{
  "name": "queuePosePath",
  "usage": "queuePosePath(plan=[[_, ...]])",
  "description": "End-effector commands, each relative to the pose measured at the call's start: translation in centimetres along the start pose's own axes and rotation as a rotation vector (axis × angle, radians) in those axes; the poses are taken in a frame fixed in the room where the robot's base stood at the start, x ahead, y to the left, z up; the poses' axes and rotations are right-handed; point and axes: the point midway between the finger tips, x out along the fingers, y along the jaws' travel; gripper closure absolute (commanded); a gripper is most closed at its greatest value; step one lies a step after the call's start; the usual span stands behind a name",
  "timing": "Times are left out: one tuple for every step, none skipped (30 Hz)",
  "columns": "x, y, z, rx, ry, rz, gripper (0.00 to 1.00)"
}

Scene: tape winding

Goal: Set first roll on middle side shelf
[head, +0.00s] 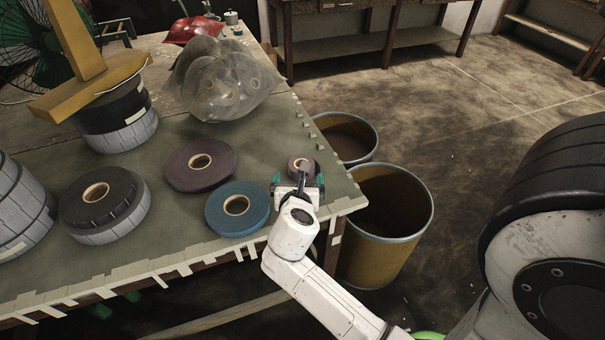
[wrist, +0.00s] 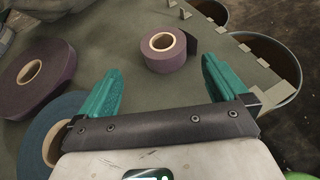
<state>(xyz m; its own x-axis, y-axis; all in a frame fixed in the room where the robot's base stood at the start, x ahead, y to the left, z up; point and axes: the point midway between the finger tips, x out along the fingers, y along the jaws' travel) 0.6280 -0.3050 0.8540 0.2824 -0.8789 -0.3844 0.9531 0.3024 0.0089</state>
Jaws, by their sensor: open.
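A small purple tape roll (head: 301,165) lies flat near the table's right corner in the head view, with a short loose tail. In the wrist view the small roll (wrist: 164,49) lies just beyond my fingertips. My gripper (head: 298,183) is over the table edge, its teal fingers spread and empty; they also show in the wrist view (wrist: 165,78). A larger purple roll (head: 200,164) and a blue roll (head: 237,208) lie to the left. No side shelf can be made out for certain; a low shelf unit (head: 550,38) stands far back right.
The work table (head: 150,225) has tape tabs along its edge. Stacked grey and black rolls (head: 105,205) stand at left, and a clear bag of rolls (head: 222,78) behind. Two drums (head: 390,225) stand beside the table's right edge. A large dark wheel-like part is at right.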

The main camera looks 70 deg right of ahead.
Motion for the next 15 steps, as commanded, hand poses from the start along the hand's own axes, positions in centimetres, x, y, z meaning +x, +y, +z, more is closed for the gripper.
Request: queuePosePath(plan=[[0.5, 0.0, 0.1, -0.010, -0.005, -0.002, 0.00], [0.8, 0.0, 0.0, -0.014, -0.005, -0.003, 0.00], [1.4, 0.0, 0.1, -0.015, -0.005, -0.003, 0.00], [1.8, 0.0, 0.1, -0.014, -0.006, -0.002, 0.00], [2.3, 0.0, 0.1, -0.013, -0.005, -0.003, 0.00], [3.0, -0.1, 0.1, -0.013, -0.005, -0.005, 0.00], [3.4, -0.1, 0.1, -0.013, -0.005, -0.004, 0.00], [3.9, -0.1, 0.1, -0.012, -0.005, -0.003, 0.00], [4.3, -0.1, 0.1, -0.011, -0.004, -0.003, 0.00], [4.7, -0.1, 0.1, -0.011, -0.004, -0.003, 0.00], [5.0, -0.1, 0.1, -0.011, -0.003, -0.002, 0.00], [5.2, -0.1, 0.1, -0.010, -0.004, -0.002, 0.00], [5.3, -0.1, 0.1, -0.010, -0.004, -0.001, 0.00], [5.5, -0.1, 0.1, -0.010, -0.003, -0.001, 0.00], [5.7, -0.1, 0.1, -0.010, -0.003, -0.002, 0.00]])
